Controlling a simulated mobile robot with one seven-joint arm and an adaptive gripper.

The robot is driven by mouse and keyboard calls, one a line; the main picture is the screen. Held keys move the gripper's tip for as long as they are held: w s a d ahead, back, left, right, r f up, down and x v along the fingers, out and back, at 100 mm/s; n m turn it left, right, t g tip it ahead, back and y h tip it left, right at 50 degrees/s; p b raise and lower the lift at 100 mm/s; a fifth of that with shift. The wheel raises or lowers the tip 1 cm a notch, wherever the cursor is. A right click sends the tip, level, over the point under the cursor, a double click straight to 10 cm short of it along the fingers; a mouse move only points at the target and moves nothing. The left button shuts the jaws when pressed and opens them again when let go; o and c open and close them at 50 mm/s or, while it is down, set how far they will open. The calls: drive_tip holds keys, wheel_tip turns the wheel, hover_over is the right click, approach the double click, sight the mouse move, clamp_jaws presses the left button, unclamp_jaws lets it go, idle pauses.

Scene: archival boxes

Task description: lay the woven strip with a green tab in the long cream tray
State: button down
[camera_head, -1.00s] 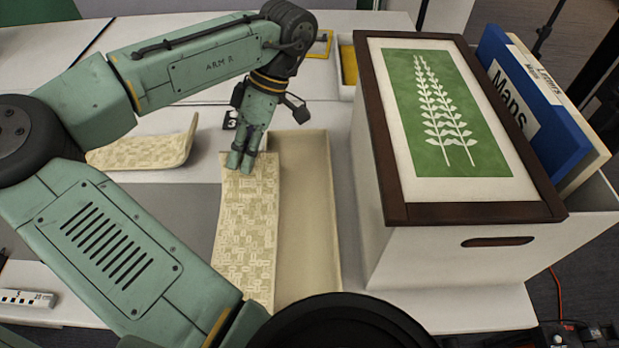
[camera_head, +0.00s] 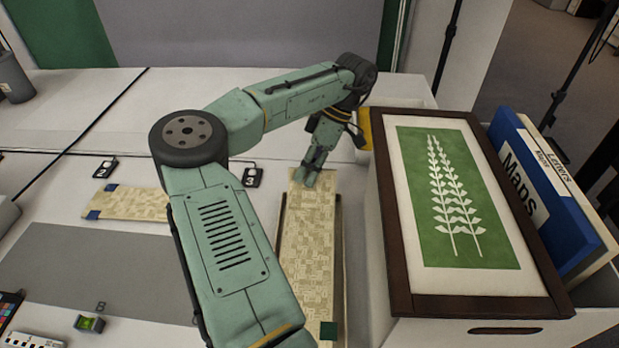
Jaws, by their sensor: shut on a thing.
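The woven strip (camera_head: 308,235) is cream with a patterned weave and runs lengthwise toward me. Its green tab (camera_head: 329,331) shows at the near end. My gripper (camera_head: 312,178) is shut on the far end of the strip; the fingertips hide that end. The long cream tray (camera_head: 339,235) is beneath the strip, mostly covered, with narrow parts showing along its sides. I cannot tell whether the strip touches the tray floor or hangs just above it. My arm hides part of the strip's near left side.
Another woven strip with blue tabs (camera_head: 135,204) lies at left by number markers. A white box with a green leaf-print lid (camera_head: 455,195) stands close at right, with a blue Maps folder (camera_head: 540,190) beside it. A grey mat (camera_head: 95,280) lies front left.

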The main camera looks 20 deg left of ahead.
drive_tip(key=shift+w+d+f+p, duration=0.1)
drive_tip(key=shift+w+f+p, duration=0.15)
drive_tip(key=shift+f, duration=0.65)
drive_tip(key=shift+w+f+p, duration=0.1)
drive_tip(key=shift+f+p, duration=0.2)
drive_tip(key=shift+f, duration=0.7)
drive_tip(key=c, duration=1.7)
unclamp_jaws()
drive_tip(key=b+v, duration=0.1)
drive_tip(key=v, duration=1.1)
